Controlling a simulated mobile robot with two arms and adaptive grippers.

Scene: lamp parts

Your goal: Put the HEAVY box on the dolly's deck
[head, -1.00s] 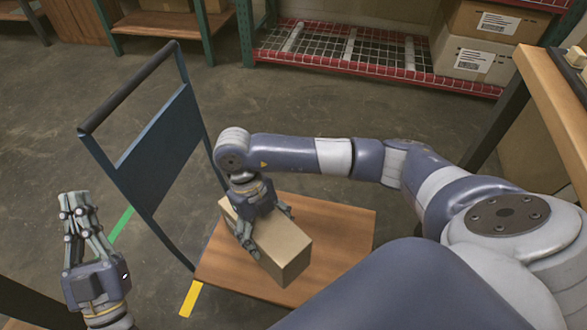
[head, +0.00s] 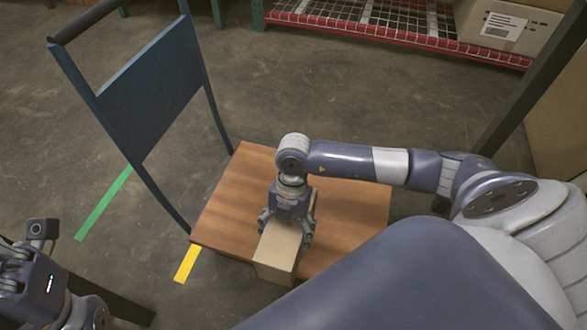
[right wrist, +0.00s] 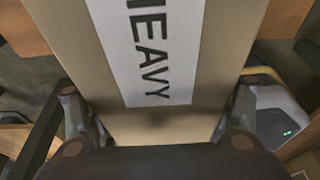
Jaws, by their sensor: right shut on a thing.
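The HEAVY box (head: 279,250) is a plain brown carton over the dolly's wooden deck (head: 350,215). Its near end overlaps the deck's near edge in the head view; I cannot tell whether it rests on the deck or hangs just above. My right gripper (head: 286,222) comes from above and is shut on the box. In the right wrist view the white label reading HEAVY shows on the box (right wrist: 115,60) between the fingers (right wrist: 160,125). My left gripper (head: 25,250) is at the lower left edge, partly cut off; its jaw opening is unclear.
The dolly's blue push handle frame (head: 145,85) rises at the deck's left side. Green tape (head: 104,203) and yellow tape (head: 187,263) mark the floor. A red wire-mesh rack (head: 400,40) with a carton (head: 510,30) stands behind. Floor between dolly and rack is clear.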

